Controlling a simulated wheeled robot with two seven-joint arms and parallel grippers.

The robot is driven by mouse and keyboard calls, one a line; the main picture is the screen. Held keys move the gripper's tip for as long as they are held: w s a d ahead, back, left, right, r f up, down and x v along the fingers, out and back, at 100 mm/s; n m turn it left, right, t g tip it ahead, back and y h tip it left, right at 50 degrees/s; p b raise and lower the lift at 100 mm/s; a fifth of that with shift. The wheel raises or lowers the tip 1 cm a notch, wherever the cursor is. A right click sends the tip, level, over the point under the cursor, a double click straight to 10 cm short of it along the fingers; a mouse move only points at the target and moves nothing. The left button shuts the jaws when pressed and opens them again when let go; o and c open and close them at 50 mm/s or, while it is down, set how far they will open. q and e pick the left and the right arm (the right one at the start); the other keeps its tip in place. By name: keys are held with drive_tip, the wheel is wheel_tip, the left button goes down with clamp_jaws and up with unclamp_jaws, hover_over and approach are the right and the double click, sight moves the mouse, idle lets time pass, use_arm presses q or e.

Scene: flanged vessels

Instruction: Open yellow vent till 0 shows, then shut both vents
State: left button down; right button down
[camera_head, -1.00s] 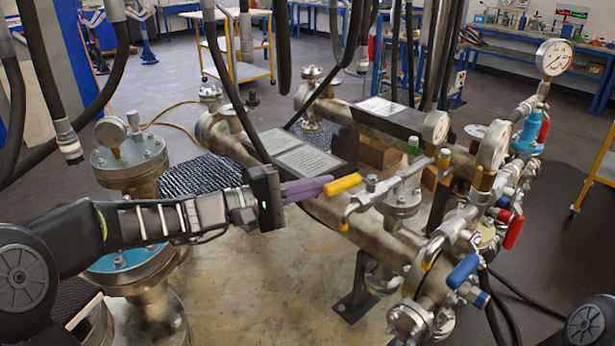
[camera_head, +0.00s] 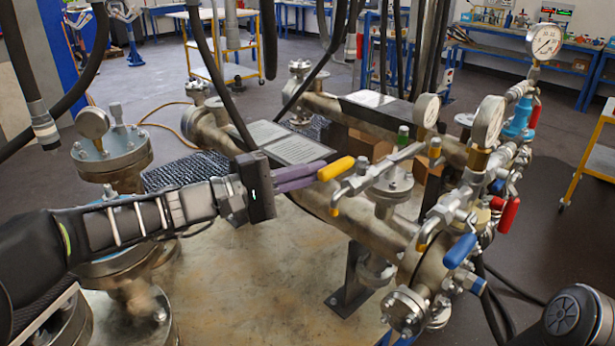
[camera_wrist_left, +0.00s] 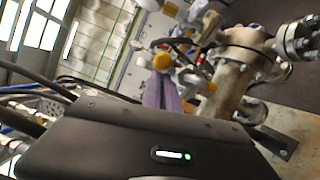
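The yellow vent handle (camera_head: 336,168) sticks out to the left from a valve on the front pipe (camera_head: 375,235). My left gripper (camera_head: 322,171) has purple fingers pointing right, with their tips at the handle's free end. I cannot tell whether they grip it or only touch it. In the left wrist view the purple fingers (camera_wrist_left: 168,96) point up toward yellow parts. A blue lever (camera_head: 460,250) and a red lever (camera_head: 510,215) sit on the right-hand fittings. Pressure gauges (camera_head: 489,122), (camera_head: 428,110) and (camera_head: 545,41) stand above; their readings are too small to read. My right gripper is out of view.
A flanged vessel with a small gauge (camera_head: 92,123) stands at the left, close to my left arm. Dark hoses hang across the scene. A grey plate (camera_head: 290,143) lies behind the gripper. A yellow cart (camera_head: 590,155) stands at the right.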

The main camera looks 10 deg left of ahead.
use_arm(q)
drive_tip(key=shift+s+d+g, duration=0.3)
drive_tip(key=shift+s+d, duration=0.05)
drive_tip(key=shift+d, duration=0.15)
drive_tip(key=b+v, duration=0.2)
drive_tip(key=v, duration=0.6)
drive_tip(key=shift+w+a, duration=0.25)
drive_tip(key=shift+a, duration=0.1)
drive_tip(key=shift+w+f, duration=0.1)
